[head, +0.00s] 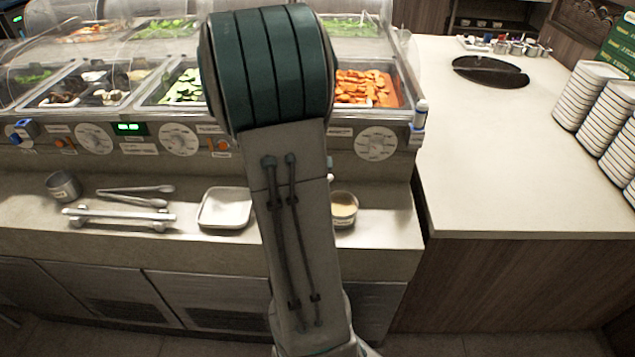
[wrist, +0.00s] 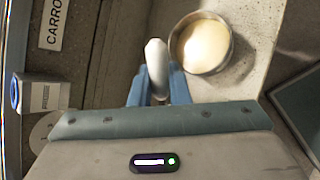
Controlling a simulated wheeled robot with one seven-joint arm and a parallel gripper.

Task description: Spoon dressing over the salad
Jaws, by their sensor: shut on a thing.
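In the wrist view my gripper (wrist: 158,80) has its two blue fingers shut on a pale, rounded, elongated utensil (wrist: 156,54), probably the spoon; its far end is not clear. Just right of it stands a round metal bowl (wrist: 231,52) of cream-coloured dressing (wrist: 203,45). In the head view the bowl (head: 344,220) shows on the counter ledge, partly behind my arm. My gripper is hidden behind my arm there. A pale square dish (head: 225,208) left of my arm looks empty. Leafy greens (head: 347,27) lie in a back well; no separate salad serving is clear.
The salad bar with a clear guard (head: 90,45), carrots (head: 362,88) and cucumbers (head: 183,87) rises behind the ledge. Tongs (head: 135,196), a metal cup (head: 63,186) and a rack (head: 118,215) lie left. The right counter (head: 490,160) is mostly clear, with plate stacks (head: 590,95).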

